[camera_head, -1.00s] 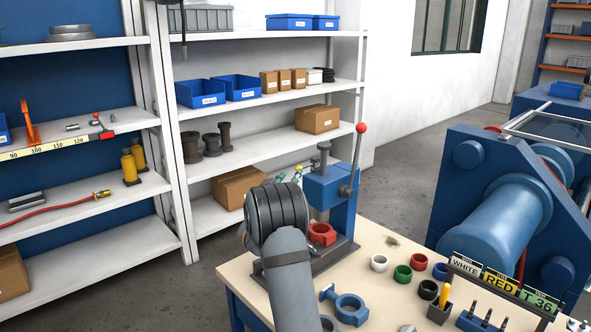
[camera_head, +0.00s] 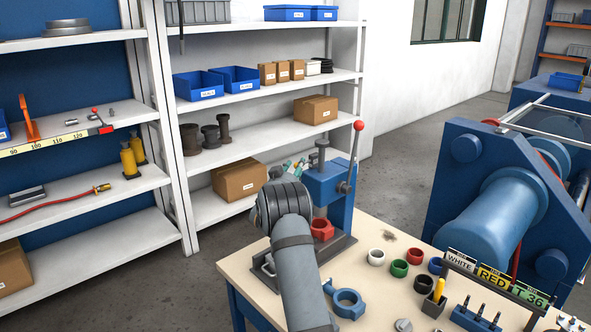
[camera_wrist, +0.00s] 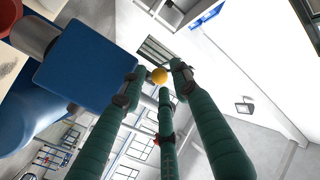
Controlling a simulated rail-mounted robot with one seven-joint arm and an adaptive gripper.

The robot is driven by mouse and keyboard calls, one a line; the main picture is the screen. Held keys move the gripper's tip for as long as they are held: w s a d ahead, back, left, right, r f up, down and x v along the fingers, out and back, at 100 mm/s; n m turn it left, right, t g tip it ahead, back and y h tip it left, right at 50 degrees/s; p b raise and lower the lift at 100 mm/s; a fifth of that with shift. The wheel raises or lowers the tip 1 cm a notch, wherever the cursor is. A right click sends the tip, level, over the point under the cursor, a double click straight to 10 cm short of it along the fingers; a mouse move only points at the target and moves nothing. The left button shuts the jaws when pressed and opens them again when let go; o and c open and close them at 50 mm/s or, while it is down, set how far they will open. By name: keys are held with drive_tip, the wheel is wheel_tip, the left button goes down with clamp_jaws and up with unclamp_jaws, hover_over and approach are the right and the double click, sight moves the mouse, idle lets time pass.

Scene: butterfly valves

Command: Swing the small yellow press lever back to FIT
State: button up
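The blue press (camera_head: 332,182) stands at the back left of the workbench, with a long lever ending in a red ball (camera_head: 359,125). In the wrist view, the press's blue block (camera_wrist: 85,68) fills the left side. A small yellow ball knob (camera_wrist: 160,76) shows among the tips of my three green fingers. Its lever arm is hidden, and I cannot tell whether a finger touches it. My gripper (camera_head: 292,166) is beside the press head, its fingers spread apart, mostly hidden behind my wrist. No FIT marking is readable.
A red ring part (camera_head: 322,229) sits at the press base. A blue clamp ring (camera_head: 346,302) and several coloured rings lie on the bench (camera_head: 375,285). A sign rack (camera_head: 495,277) stands right. Shelves (camera_head: 262,85) are behind; a large blue machine (camera_head: 465,185) is at right.

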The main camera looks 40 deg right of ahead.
drive_tip(key=c, duration=0.6)
clamp_jaws()
